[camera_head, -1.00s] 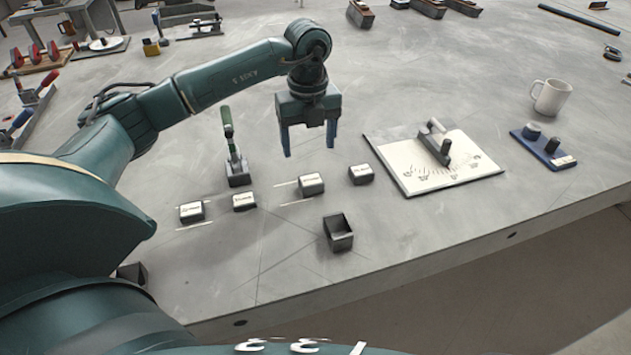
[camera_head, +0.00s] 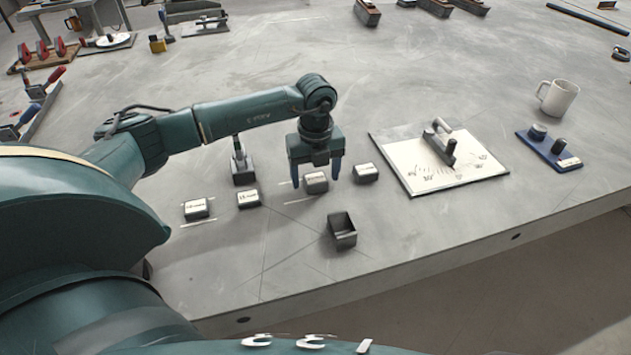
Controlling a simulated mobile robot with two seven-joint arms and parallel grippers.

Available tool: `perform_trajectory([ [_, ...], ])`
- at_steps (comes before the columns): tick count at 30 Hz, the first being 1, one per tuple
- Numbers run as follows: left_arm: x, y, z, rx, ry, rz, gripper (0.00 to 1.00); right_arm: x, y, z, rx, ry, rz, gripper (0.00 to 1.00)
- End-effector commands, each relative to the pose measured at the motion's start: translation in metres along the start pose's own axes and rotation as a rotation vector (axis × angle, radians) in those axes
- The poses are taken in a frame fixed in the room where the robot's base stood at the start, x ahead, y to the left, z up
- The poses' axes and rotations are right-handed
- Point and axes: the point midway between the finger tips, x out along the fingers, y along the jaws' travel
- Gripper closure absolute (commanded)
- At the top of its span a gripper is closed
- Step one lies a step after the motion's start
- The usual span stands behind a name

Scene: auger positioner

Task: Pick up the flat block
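Several small dark blocks with white labelled tops lie in a row on the grey table. They are a far-left block (camera_head: 196,209), a second block (camera_head: 249,198), a third block (camera_head: 316,184) and a right block (camera_head: 366,173). The labels are too small to read, and I cannot tell which is the flat block. My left gripper (camera_head: 315,178) points down with its blue fingers open, one on each side of the third block in the picture. Whether they touch it, or how high they are, is unclear. My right gripper is out of view.
An open dark box (camera_head: 342,230) stands in front of the row. An upright tool on a dark base (camera_head: 243,170) stands behind it. To the right are a white board (camera_head: 409,172) with a handled tool, a blue tray (camera_head: 543,155) and a white mug (camera_head: 558,98).

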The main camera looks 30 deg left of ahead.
Motion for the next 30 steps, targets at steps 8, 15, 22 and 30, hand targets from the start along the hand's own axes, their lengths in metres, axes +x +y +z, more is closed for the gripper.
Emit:
perform_trajectory([
  [8,-0.0005,0.0,0.0,0.0,0.0,0.0,0.51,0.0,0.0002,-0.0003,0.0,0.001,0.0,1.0],
  [15,-0.0006,0.0,0.0,0.0,0.0,0.0,0.71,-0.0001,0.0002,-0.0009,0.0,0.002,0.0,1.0],
  [22,-0.0007,0.0,0.0001,0.0,0.0,0.0,0.9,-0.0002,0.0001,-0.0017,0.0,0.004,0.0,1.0],
  [30,-0.0029,-0.0006,0.0006,0.0,-0.001,-0.003,0.93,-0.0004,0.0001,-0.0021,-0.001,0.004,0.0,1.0],
])
